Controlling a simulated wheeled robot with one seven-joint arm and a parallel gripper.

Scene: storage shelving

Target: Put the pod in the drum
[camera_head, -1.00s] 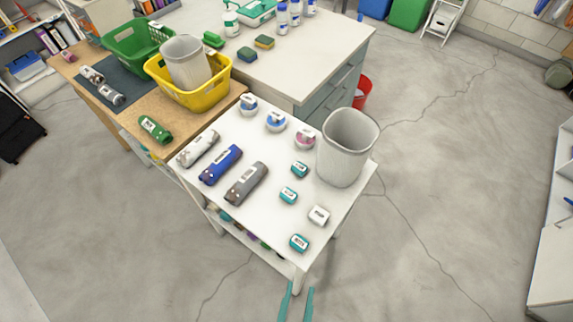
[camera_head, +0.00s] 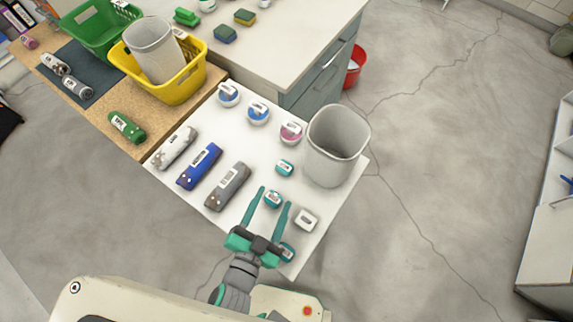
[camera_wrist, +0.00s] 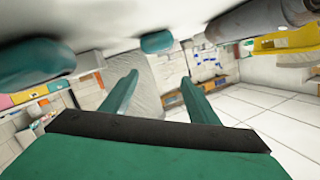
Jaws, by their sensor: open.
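Small teal pods stand on the white table: one (camera_head: 285,167) by the bin, one (camera_head: 273,199) in the middle, and one (camera_head: 286,251) near the front corner, partly covered by my gripper. A white pod-like piece (camera_head: 306,220) sits to the right. The open grey-white bin, apparently the drum (camera_head: 336,150), stands upright at the table's right corner. My gripper (camera_head: 275,196) is open and empty, its fingertips on either side of the middle pod in the head view. In the wrist view, a teal pod (camera_wrist: 155,42) appears beyond the fingertips (camera_wrist: 158,76); contact cannot be told.
Grey (camera_head: 228,187), blue (camera_head: 199,166) and white (camera_head: 174,148) cylinders lie left of the pods. Round blue and pink-topped containers line the table's back edge. A second bin (camera_head: 155,50) stands in a yellow basket (camera_head: 178,91). A drawer cabinet adjoins behind.

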